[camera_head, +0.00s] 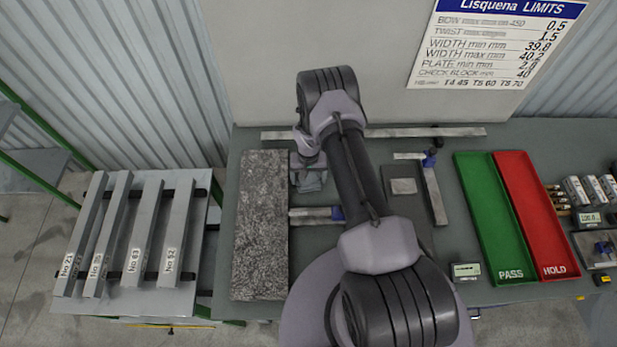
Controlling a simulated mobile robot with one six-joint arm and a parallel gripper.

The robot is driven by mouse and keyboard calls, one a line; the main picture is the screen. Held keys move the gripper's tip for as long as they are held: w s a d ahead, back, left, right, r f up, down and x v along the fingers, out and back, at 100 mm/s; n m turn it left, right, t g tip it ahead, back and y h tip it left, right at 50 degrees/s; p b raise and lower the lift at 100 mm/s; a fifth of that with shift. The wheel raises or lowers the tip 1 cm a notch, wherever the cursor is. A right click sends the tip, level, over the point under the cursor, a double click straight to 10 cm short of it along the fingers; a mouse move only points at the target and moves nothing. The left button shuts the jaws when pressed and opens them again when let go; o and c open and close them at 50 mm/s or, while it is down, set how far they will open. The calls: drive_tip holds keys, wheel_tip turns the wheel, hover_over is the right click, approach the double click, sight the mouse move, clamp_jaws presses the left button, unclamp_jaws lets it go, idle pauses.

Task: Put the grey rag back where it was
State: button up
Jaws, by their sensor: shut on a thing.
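My gripper (308,164) is above the back of the bench, at the right edge of the long speckled grey slab (260,235). It is shut on a crumpled grey thing that looks like the grey rag (312,182). The rag hangs just below the jaws. I cannot tell whether its lower edge touches the bench. The fingertips are mostly hidden by the wrist and the rag. My arm covers the middle of the bench.
A long bar (440,132) lies along the back. A square tool (312,213) lies in front of the rag, partly behind my arm. A small block (403,186), a green tray (495,220) and a red tray (537,215) are right. Labelled bars (135,235) rest on a left stand.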

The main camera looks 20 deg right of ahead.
drive_tip(key=o, duration=1)
